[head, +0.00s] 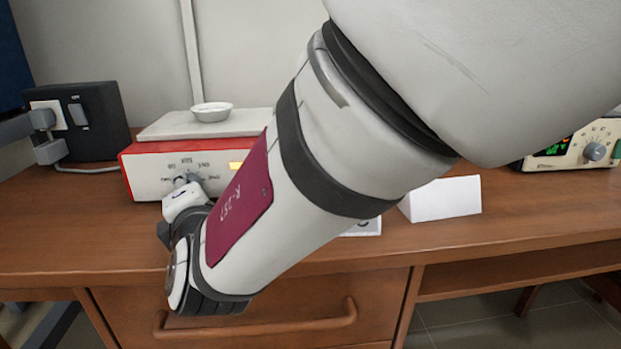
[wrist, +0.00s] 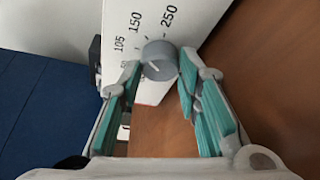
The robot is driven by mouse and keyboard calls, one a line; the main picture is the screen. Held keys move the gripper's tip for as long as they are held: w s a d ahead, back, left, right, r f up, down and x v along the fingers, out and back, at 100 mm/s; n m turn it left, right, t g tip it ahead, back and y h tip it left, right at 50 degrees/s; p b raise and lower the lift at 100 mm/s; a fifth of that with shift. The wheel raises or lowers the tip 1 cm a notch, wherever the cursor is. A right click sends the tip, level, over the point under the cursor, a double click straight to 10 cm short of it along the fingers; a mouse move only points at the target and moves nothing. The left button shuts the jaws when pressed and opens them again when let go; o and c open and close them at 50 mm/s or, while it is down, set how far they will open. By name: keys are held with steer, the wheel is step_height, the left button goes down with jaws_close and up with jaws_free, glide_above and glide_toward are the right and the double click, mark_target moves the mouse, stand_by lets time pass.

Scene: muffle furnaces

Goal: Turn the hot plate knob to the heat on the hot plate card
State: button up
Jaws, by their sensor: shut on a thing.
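The hot plate (head: 145,168) has a red and white body and a pale top plate, and stands at the left of the desk. Its grey knob (head: 181,181) is on the front panel, partly hidden by my arm. In the wrist view the knob (wrist: 161,58) sits between the tips of my gripper (wrist: 158,76), which is shut on it. Scale marks 105, 150 and 250 show beside it; a short pale line marks its face, but I cannot tell its exact setting. A white folded card (head: 445,199) stands right of my arm; no writing on it is readable.
A white dish (head: 211,112) sits on the hot plate. A dark box with a socket and switch (head: 98,118) stands left of it. Another white card (head: 365,228) is mostly hidden behind my arm. A device with a green display (head: 570,148) is at the right.

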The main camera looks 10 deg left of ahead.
steer(key=shift+m, duration=0.3)
steer(key=o, duration=1.1)
steer(key=shift+w, duration=0.1)
steer(key=shift+o, duration=0.2)
steer(key=shift+f, duration=0.15)
steer(key=n+p, duration=0.2)
steer(key=shift+r+g+h+p, duration=0.25)
steer(key=shift+g+h+p, duration=0.05)
steer(key=shift+h+p, duration=0.1)
steer(key=n+h+p, duration=0.1)
steer(key=p, duration=0.3)
steer(key=shift+r+n, duration=0.1)
steer(key=shift+n, duration=0.2)
steer(key=shift+p, duration=0.65)
